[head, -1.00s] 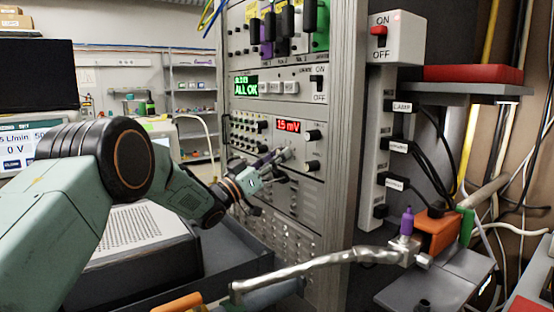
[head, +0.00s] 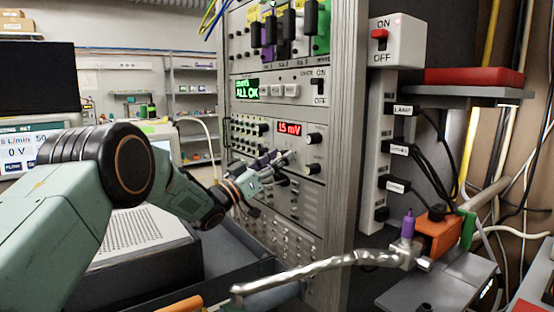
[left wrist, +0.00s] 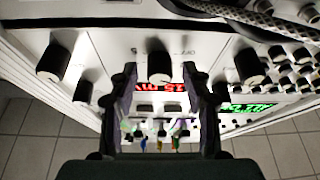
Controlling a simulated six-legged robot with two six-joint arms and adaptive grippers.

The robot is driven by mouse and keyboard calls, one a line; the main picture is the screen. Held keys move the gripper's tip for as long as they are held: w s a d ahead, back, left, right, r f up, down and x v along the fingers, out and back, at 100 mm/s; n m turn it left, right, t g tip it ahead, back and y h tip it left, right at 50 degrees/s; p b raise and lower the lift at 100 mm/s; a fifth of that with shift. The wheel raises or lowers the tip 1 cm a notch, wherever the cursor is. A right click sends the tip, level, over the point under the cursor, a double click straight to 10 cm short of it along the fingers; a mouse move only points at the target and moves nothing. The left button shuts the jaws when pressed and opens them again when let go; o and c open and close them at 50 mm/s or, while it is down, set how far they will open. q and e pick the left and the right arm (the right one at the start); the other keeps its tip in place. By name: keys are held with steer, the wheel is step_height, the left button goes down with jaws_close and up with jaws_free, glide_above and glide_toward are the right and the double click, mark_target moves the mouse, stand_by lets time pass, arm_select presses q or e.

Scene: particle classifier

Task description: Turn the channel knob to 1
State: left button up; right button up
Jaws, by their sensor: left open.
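The instrument rack panel (head: 293,208) carries a red display (head: 289,128) and several black knobs. A knob (left wrist: 159,66) with a pale cap is in front of my left gripper in the left wrist view, centred between its fingertips. It is below the display and mostly hidden by the gripper in the head view. My left gripper (head: 286,158) is open, its fingertips (left wrist: 159,72) on either side of that knob; I cannot tell whether they touch it. Small marks by the knob are too unclear to read. My right gripper is not in view.
Two knobs (head: 314,138) are right of the display; other knobs (left wrist: 55,60) flank the fingers in the wrist view. A green display (head: 247,88) and a switch (head: 319,86) are above. A silver tube (head: 320,268) crosses the lower foreground.

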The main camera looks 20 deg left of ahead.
mark_target(289, 112)
arm_select(q)
step_height(289, 112, up, 10)
steer(key=shift+f, duration=0.1)
stand_by(0.5)
stand_by(0.4)
